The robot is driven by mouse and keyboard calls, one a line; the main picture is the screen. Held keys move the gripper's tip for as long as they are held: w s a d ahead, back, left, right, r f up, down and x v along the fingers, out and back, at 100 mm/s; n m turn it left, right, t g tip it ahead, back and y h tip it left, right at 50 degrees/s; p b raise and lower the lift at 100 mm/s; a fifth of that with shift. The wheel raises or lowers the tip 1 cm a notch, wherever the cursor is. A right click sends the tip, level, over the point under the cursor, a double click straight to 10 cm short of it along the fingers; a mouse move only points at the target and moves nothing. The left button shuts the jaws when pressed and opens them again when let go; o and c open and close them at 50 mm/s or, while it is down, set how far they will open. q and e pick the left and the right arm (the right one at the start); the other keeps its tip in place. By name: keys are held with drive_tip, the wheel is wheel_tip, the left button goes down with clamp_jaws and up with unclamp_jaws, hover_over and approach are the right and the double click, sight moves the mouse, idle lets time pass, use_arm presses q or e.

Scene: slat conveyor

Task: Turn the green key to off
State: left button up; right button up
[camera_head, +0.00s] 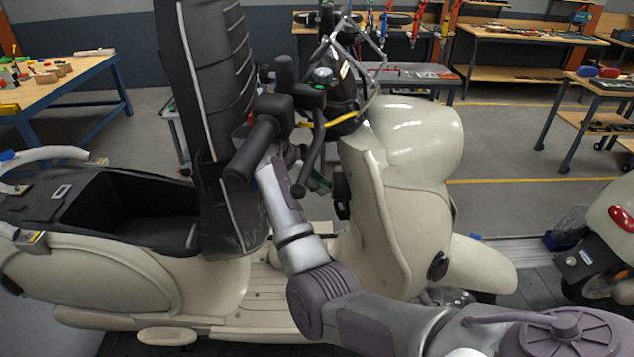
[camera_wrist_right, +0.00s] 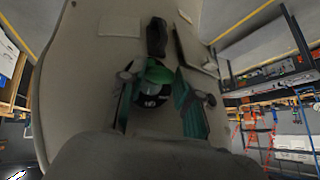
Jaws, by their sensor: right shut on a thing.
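The green key (camera_wrist_right: 158,72) shows in the right wrist view, in front of a dark round lock (camera_wrist_right: 151,97) with pale markings on the scooter's cream inner panel. My right gripper (camera_wrist_right: 160,88) has one finger on each side of the key and is shut on it. In the head view the right gripper (camera_head: 300,168) reaches behind the handlebar, beside the cream front shield of the scooter (camera_head: 385,200). The key is hidden there by the handlebar and my arm. The key's exact angle is hard to tell. My left gripper is not in view.
The black handlebar grip (camera_head: 250,150) and brake lever (camera_head: 312,160) are close to my right gripper. The raised seat (camera_head: 215,80) stands to the left over an open storage well (camera_head: 130,215). Another scooter (camera_head: 610,220) stands at right. Workbenches line the back.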

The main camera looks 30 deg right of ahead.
drive_tip(key=shift+w+d+r+n+g+y, duration=0.1)
drive_tip(key=shift+n+g+y, duration=0.4)
drive_tip(key=shift+g, duration=0.3)
drive_tip(key=o, duration=1)
drive_tip(key=shift+d, duration=0.1)
drive_tip(key=shift+o, duration=0.2)
